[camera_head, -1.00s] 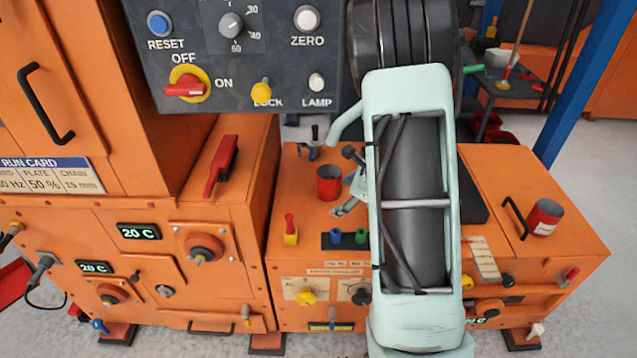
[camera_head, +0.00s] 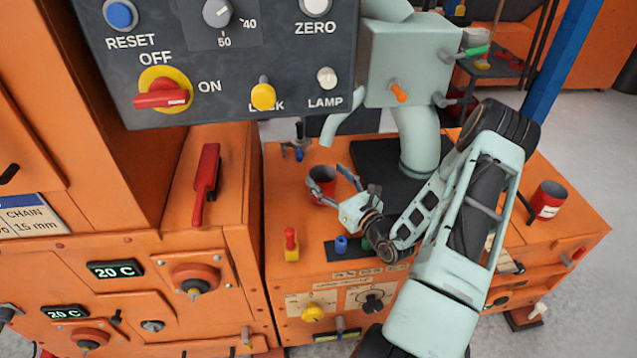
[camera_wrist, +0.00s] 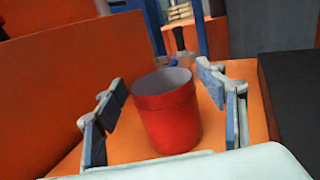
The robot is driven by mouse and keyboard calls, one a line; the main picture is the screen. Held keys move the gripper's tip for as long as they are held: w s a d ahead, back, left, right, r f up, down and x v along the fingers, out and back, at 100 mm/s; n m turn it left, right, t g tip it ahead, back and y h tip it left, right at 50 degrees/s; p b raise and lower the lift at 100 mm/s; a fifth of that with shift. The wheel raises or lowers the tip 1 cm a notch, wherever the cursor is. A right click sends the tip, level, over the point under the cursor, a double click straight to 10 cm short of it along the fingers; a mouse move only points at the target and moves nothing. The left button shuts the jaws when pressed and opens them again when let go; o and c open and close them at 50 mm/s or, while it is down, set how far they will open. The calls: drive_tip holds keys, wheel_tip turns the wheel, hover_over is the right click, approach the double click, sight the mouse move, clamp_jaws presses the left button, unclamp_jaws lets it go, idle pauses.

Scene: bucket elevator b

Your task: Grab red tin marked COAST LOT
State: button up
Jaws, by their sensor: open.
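A red tin (camera_head: 321,189) stands upright on the orange cabinet top, left of my arm in the head view. My gripper (camera_head: 337,180) is open with its fingers at this tin. In the wrist view the same tin (camera_wrist: 168,118) stands between the two open fingers of my gripper (camera_wrist: 168,105), with gaps on both sides. It looks empty, and no lettering shows on its visible side. A second red tin (camera_head: 547,201) with a white label stands at the right of the cabinet top, away from my gripper. Its label is too small to read.
A dark control panel (camera_head: 215,75) overhangs at upper left. A red-handled lever (camera_head: 206,180) lies on the cabinet to the left. A small red-and-yellow piece (camera_head: 291,245) and a blue knob (camera_head: 341,244) stand near the front edge. A black plate (camera_wrist: 290,110) lies right of the gripper.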

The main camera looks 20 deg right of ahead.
sight(316, 168)
drive_tip(key=shift+w+d+f, duration=0.1)
drive_tip(key=shift+w+f, duration=0.2)
drive_tip(key=shift+f, duration=0.15)
drive_tip(key=shift+w+f, duration=0.1)
drive_tip(key=shift+w, duration=0.15)
drive_tip(key=w, duration=0.2)
drive_tip(key=w+a+b, duration=0.1)
drive_tip(key=w, duration=0.1)
drive_tip(key=w+b, duration=0.1)
drive_tip(key=w, duration=0.1)
drive_tip(key=shift+w+a, duration=0.25)
drive_tip(key=shift+w, duration=0.15)
drive_tip(key=c, duration=1.5)
drive_tip(key=shift+c, duration=0.5)
